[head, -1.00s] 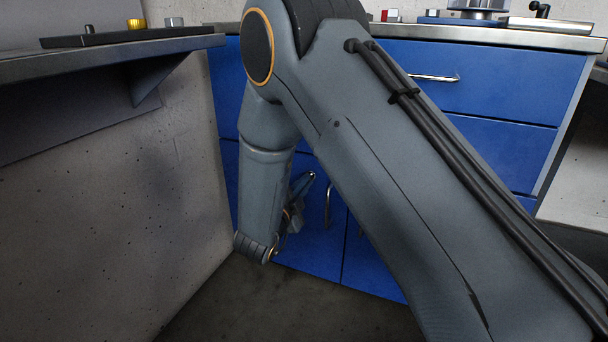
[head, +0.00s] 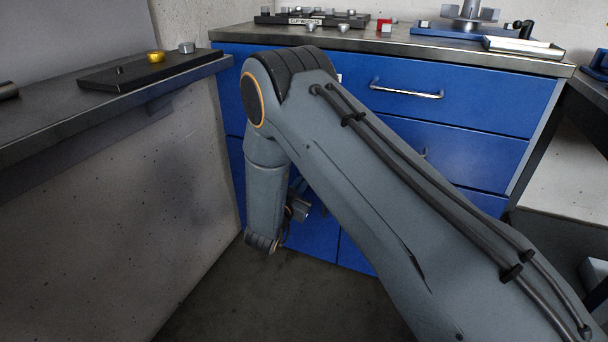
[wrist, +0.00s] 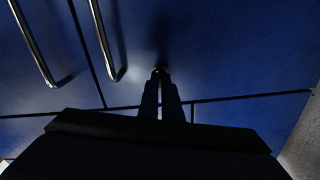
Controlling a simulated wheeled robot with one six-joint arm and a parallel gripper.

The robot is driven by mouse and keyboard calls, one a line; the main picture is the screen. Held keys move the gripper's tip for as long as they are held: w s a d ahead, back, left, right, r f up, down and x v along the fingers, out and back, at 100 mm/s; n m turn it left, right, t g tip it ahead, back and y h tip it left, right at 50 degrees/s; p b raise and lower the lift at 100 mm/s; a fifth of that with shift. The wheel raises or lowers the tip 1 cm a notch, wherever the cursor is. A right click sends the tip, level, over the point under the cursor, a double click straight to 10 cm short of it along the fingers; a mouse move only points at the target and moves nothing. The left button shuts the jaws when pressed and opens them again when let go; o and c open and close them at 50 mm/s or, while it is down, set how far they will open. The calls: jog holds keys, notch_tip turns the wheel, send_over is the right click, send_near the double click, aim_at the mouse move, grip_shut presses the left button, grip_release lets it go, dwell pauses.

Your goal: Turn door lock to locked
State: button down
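The blue cabinet door (wrist: 215,65) fills most of the dark wrist view. My gripper (wrist: 160,72) points at it, its two fingers close together with a narrow gap between them. A small pale spot at the fingertips looks like the door lock (wrist: 160,68); the fingers appear closed on it. They hide most of it, so I cannot tell which way it is turned. In the head view my gripper (head: 299,210) is low in front of the blue cabinet's lower doors (head: 308,240), partly hidden behind my own arm.
Two long bar handles (wrist: 105,45) stand left of the fingers in the wrist view. A concrete side wall (head: 180,190) and a worktop (head: 110,100) are at left. A drawer handle (head: 407,92) sticks out above. The countertop (head: 390,45) holds trays and small parts.

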jog(key=shift+n+p, duration=0.8)
jog(key=shift+n, duration=0.6)
jog(key=shift+f, duration=0.1)
jog(key=c, duration=2)
grip_release()
jog(key=p+v, duration=0.2)
jog(key=v, duration=0.5)
jog(key=shift+s+a, duration=0.1)
jog(key=shift+s, duration=0.3)
